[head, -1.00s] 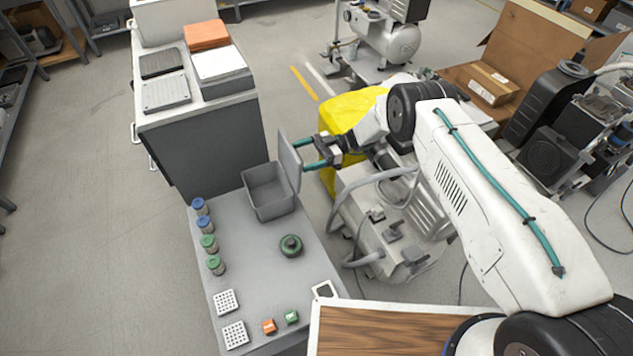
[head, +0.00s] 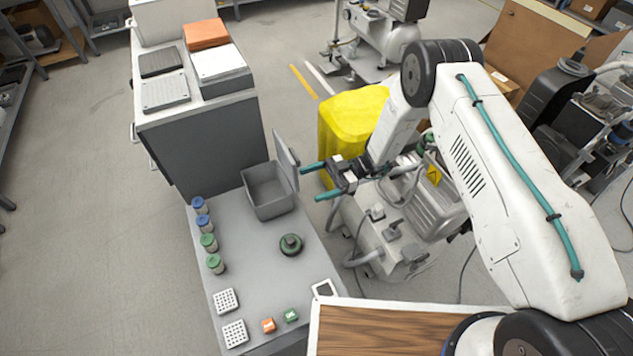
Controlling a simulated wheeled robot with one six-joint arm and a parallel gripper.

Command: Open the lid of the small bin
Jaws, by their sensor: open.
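The small grey bin (head: 268,207) stands on the grey bench top, and its inside shows from above. Its lid (head: 287,160) stands up steeply along the bin's right side, so the bin is open. My gripper (head: 317,182) is to the right of the lid, with its two teal fingers spread apart and pointing left. Nothing is between the fingers. The fingertips appear close to the lid's outer face; I cannot tell whether they touch it.
Blue- and green-capped jars (head: 208,242) line the bench's left edge. A dark green round object (head: 291,245) sits in front of the bin. A yellow container (head: 350,125) and a compressor (head: 385,235) stand right of the bench. A taller grey cabinet (head: 205,140) is behind.

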